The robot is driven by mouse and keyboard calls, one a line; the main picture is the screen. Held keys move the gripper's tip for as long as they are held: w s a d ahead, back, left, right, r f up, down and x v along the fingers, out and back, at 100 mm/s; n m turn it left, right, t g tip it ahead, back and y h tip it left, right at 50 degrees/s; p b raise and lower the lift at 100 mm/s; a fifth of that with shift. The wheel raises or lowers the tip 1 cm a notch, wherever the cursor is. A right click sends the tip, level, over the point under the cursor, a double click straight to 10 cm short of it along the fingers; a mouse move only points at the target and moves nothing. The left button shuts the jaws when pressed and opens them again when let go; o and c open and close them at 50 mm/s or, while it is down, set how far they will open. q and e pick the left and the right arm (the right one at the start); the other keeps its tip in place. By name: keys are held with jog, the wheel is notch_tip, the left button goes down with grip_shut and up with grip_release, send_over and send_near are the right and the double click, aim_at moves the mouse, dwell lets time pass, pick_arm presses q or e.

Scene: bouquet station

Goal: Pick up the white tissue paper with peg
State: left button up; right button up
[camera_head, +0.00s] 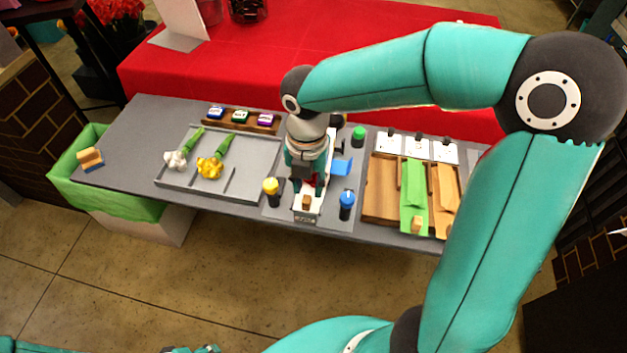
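A white strip with a small tan wooden peg (306,203) lies on the grey mat at the table's front middle; it looks like the white tissue paper (313,210). My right gripper (307,188) points down over the rear part of this strip. Its two teal fingers are spread apart, with a red patch showing between them. The peg is in front of the fingers; I cannot tell whether they touch the strip. Only a sliver of what may be my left gripper (192,349) shows at the bottom edge, and its fingers cannot be made out.
Yellow-topped (271,187) and blue-topped (347,200) bottles flank the strip. A green-topped one (359,134) is behind. A wooden holder (379,197) at right has green and tan sheets with pegs. A grey tray (242,196) with flowers and a green bin (115,202) are left.

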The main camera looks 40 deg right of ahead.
aim_at(308, 195)
jog(key=f, duration=0.4)
jog(key=shift+w+f, duration=0.2)
jog(key=shift+f, duration=0.15)
grip_shut()
jog(key=shift+w, duration=0.1)
